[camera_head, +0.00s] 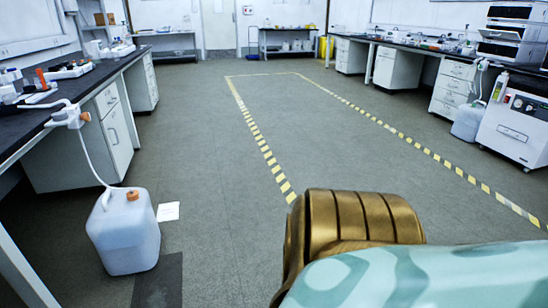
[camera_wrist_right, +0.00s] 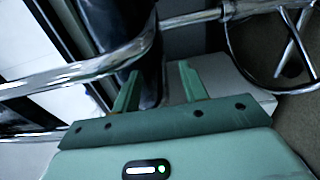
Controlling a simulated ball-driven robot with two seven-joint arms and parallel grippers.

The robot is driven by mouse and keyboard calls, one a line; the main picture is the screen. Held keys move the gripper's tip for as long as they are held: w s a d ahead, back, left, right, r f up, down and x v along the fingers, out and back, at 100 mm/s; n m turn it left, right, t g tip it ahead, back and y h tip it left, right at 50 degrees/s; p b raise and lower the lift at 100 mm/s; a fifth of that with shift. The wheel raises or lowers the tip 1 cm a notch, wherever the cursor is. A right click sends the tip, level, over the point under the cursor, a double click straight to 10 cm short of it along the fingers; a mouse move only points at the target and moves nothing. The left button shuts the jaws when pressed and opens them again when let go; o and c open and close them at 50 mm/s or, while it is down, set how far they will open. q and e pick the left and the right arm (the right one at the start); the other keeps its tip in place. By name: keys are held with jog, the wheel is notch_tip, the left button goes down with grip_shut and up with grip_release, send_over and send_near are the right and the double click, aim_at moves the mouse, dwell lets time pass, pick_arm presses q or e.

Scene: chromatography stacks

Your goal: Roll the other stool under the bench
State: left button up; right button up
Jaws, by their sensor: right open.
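No whole stool shows in the head view. In the right wrist view, chrome tubing (camera_wrist_right: 85,72) crosses the upper left, and a curved chrome ring (camera_wrist_right: 232,55) with crossing rods is at the upper right; these may be stool parts. My right gripper (camera_wrist_right: 160,67) has two green fingers spread apart. A dark upright post (camera_wrist_right: 125,30) shows beyond the fingers, near the left one; I cannot tell whether they touch. A black-topped bench (camera_head: 105,68) runs along the left in the head view, another bench (camera_head: 415,46) along the right. My left gripper is out of view.
A white jerrycan (camera_head: 122,238) with a tube stands on the floor by the left bench, near a paper sheet (camera_head: 168,211) and a dark mat (camera_head: 158,280). Yellow-striped tape (camera_head: 262,150) marks the open middle floor. Another container (camera_head: 468,124) stands by the right bench.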

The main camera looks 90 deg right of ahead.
jog(key=shift+s+r, duration=0.1)
jog(key=shift+s, duration=0.15)
jog(key=p+v, duration=0.2)
jog(key=v, duration=0.9)
jog(key=shift+s+p, duration=0.25)
jog(key=shift+p, duration=0.1)
jog(key=shift+d, duration=0.1)
